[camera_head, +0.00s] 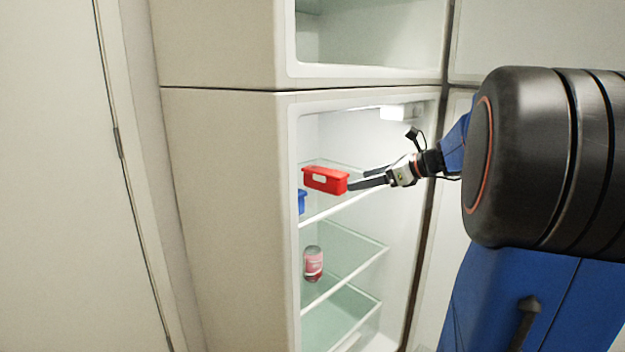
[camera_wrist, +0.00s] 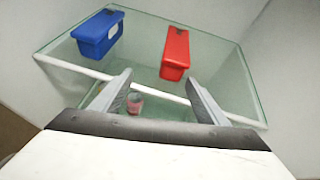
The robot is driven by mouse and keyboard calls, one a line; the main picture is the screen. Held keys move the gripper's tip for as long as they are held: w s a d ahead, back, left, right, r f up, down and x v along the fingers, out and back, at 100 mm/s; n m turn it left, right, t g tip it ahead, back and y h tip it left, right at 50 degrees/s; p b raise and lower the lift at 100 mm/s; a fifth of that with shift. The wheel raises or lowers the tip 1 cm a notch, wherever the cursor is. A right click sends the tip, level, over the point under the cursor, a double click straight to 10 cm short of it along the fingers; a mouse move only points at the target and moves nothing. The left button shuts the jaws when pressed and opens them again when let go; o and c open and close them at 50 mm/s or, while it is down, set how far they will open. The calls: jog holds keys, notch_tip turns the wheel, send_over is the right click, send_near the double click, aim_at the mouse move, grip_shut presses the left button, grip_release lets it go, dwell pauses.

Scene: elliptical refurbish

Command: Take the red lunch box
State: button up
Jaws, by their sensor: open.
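The red lunch box (camera_head: 325,180) sits on the upper glass shelf inside the open fridge, near its front edge. It also shows in the wrist view (camera_wrist: 175,53), lying lengthwise ahead of my gripper, slightly right of centre. My gripper (camera_head: 350,181) is at the shelf's height, with its fingertips close to the box's right end in the head view. In the wrist view my gripper (camera_wrist: 160,80) has its fingers spread wide with nothing between them. The box is just beyond the fingertips. I cannot tell whether they touch it.
A blue lunch box (camera_wrist: 97,34) stands left of the red one on the same shelf; the head view shows only part of it (camera_head: 301,202). The glass shelf (camera_wrist: 142,55) has a white front rim. A jar with a pink label (camera_head: 313,264) stands on the shelf below.

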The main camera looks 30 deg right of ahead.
aim_at(326, 183)
jog(key=shift+m+t, duration=0.3)
jog(key=shift+m, duration=0.4)
jog(key=x, duration=0.4)
jog(key=w+d+x, duration=0.1)
jog(key=x, duration=0.3)
jog(key=d+x, duration=0.1)
jog(key=x, duration=0.3)
jog(key=shift+w+d+r, duration=0.2)
jog(key=shift+r, duration=0.15)
jog(key=shift+x, duration=2.6)
jog(key=shift+d+f, duration=0.1)
jog(key=shift+d, duration=0.05)
jog(key=c, duration=1.5)
